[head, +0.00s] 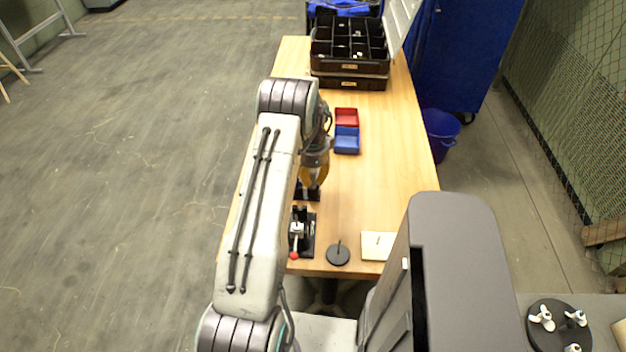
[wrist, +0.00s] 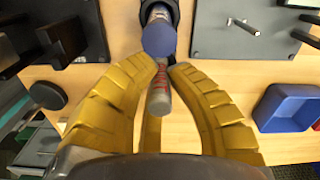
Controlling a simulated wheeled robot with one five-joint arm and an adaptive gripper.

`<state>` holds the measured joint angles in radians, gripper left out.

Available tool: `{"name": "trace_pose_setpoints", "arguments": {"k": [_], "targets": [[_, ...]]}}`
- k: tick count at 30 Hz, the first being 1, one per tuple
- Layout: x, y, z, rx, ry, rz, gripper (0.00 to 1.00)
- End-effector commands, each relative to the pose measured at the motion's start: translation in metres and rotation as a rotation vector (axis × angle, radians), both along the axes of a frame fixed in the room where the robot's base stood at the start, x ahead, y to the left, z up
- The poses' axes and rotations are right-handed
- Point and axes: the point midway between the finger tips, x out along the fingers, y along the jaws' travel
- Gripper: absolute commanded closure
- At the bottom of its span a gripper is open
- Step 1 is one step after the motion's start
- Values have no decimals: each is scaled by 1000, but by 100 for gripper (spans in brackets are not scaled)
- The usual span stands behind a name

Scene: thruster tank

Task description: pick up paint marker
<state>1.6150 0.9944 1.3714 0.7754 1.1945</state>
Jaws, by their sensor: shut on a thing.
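The paint marker (wrist: 158,95) shows in the wrist view as a slim grey and red body between my fingertips. A round blue end (wrist: 158,40) lies just above it in the picture, in line with it; I cannot tell for sure if it is part of the marker. My gripper (wrist: 163,78) has yellow ribbed fingers and is shut on the marker. In the head view my gripper (head: 313,178) is low over the left part of the wooden table, by a black fixture (head: 308,193). The marker cannot be made out there.
A blue bin (head: 347,140) and a red bin (head: 346,116) stand right of my gripper. A toggle clamp (head: 298,232) and a black disc with a pin (head: 338,255) are near the front edge. A black compartment case (head: 350,65) is at the back.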

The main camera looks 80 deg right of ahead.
Motion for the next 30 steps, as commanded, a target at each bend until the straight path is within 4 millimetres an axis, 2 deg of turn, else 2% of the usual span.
{"name": "trace_pose_setpoints", "arguments": {"k": [5,10,21,30], "targets": [[0,-1,14,-3,0,0,100],[0,-1,38,-4,1,0,100],[-59,12,71,-2,0,-4,100],[-94,20,93,-1,1,-3,100]]}}
